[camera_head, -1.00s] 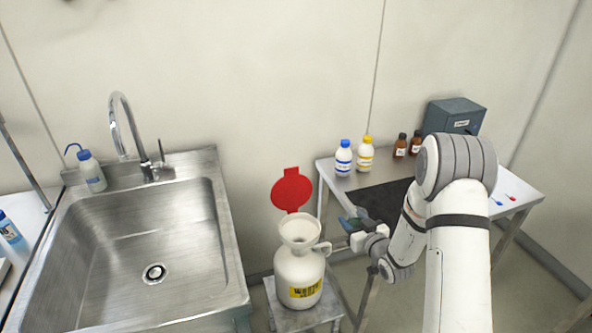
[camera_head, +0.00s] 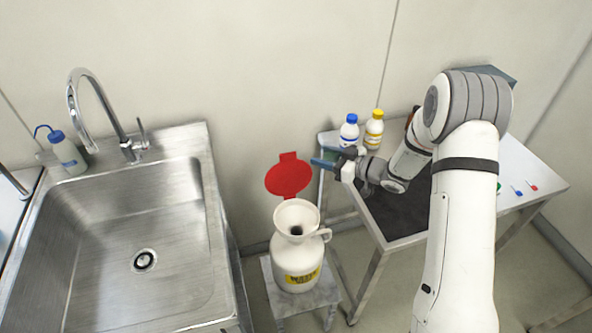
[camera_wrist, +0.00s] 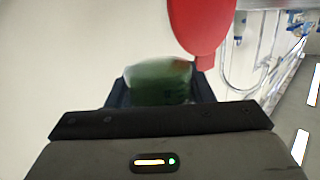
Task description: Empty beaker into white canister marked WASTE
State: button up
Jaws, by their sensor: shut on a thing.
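The white canister (camera_head: 297,268) stands on a small stand with a wide funnel mouth (camera_head: 297,217), a side handle and a yellow label whose text is too small to read. Its red lid (camera_head: 289,178) stands open behind the mouth and also shows in the wrist view (camera_wrist: 203,22). My gripper (camera_head: 325,158) is above and right of the funnel, beside the lid. In the wrist view it is shut on the beaker (camera_wrist: 158,80), which looks dark green and blurred between the fingers. The beaker's tilt and how much it holds cannot be told.
A steel sink (camera_head: 140,245) with a tall tap (camera_head: 95,105) is at left. A side table (camera_head: 540,178) at right carries a blue-capped bottle (camera_head: 349,133) and a yellow-capped bottle (camera_head: 374,130), just behind my gripper. A wash bottle (camera_head: 67,155) stands behind the sink.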

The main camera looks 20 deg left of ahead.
jog(key=shift+s+a+r+n+h+b, duration=0.15)
jog(key=shift+s+n+b, duration=0.15)
jog(key=shift+n, duration=0.2)
jog(key=shift+s+a+r+n+h+b, duration=0.15)
jog(key=shift+s+n+b, duration=0.15)
jog(key=shift+n, duration=0.2)
jog(key=shift+s+a+r+n+t+h+b, duration=0.25)
jog(key=shift+s+r+n+t+h+b, duration=0.25)
jog(key=shift+n+b, duration=0.6)
jog(key=shift+s+a+r+n+t+h+b, duration=0.35)
jog(key=shift+r+n+b, duration=0.25)
jog(key=shift+n+b, duration=0.5)
jog(key=shift+s+a+r+n+t+h+b, duration=0.2)
jog(key=shift+s+r+n+t+h+b, duration=0.25)
jog(key=shift+n+b, duration=0.65)
jog(key=shift+r, duration=0.25)
jog(key=shift+r+n+t+h+b, duration=0.35)
jog(key=shift+n+b, duration=0.45)
jog(key=shift+b, duration=0.6)
jog(key=shift+s+a+r+n+t+b, duration=0.15)
jog(key=shift+s+r+n+t+b, duration=0.25)
jog(key=shift+b, duration=0.5)
jog(key=shift+s+a+r+n+b, duration=0.2)
jog(key=shift+s+a+n+b, duration=0.3)
jog(key=shift+b, duration=0.55)
